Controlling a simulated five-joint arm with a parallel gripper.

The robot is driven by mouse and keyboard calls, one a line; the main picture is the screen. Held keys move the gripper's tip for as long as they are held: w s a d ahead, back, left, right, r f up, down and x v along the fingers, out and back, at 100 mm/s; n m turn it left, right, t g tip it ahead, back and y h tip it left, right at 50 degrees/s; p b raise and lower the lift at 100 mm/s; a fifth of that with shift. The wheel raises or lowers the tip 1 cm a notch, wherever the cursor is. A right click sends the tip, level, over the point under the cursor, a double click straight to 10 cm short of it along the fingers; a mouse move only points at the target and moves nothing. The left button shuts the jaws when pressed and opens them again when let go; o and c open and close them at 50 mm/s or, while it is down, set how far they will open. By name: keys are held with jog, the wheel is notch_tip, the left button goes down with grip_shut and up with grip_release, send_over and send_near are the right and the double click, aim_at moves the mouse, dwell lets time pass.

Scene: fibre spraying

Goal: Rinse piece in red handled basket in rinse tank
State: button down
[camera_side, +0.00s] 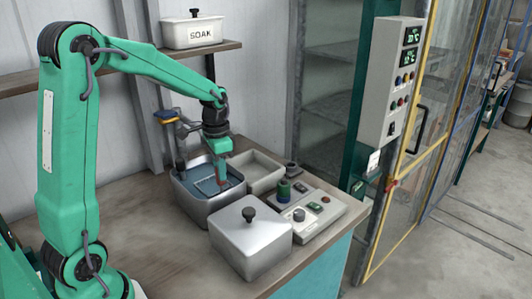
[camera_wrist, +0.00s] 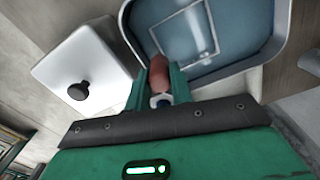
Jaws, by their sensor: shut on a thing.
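My gripper (camera_side: 220,161) is over the open metal tank (camera_side: 205,208) of bluish water. In the wrist view its green fingers (camera_wrist: 159,92) are shut on a reddish-brown handle (camera_wrist: 159,68). The handle also shows below my gripper in the side view (camera_side: 221,172). A thin wire frame of the basket (camera_side: 207,186) shows at the water in the tank, and in the wrist view it is a pale rectangular outline (camera_wrist: 186,38). How deep the basket sits is hard to tell. I cannot make out a piece in it.
A lidded metal box (camera_side: 250,236) with a black knob stands in front of the tank. An empty grey tray (camera_side: 260,171) is beside it, with a control panel (camera_side: 312,212) to the right. A white SOAK container (camera_side: 192,33) sits on the shelf. The bench's left front is clear.

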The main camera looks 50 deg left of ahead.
jog(key=shift+r, duration=0.35)
jog(key=shift+f, duration=0.15)
jog(key=shift+f, duration=0.95)
jog(key=shift+r, duration=0.1)
jog(key=shift+r, duration=1)
jog(key=shift+f, duration=0.15)
jog(key=shift+f, duration=0.95)
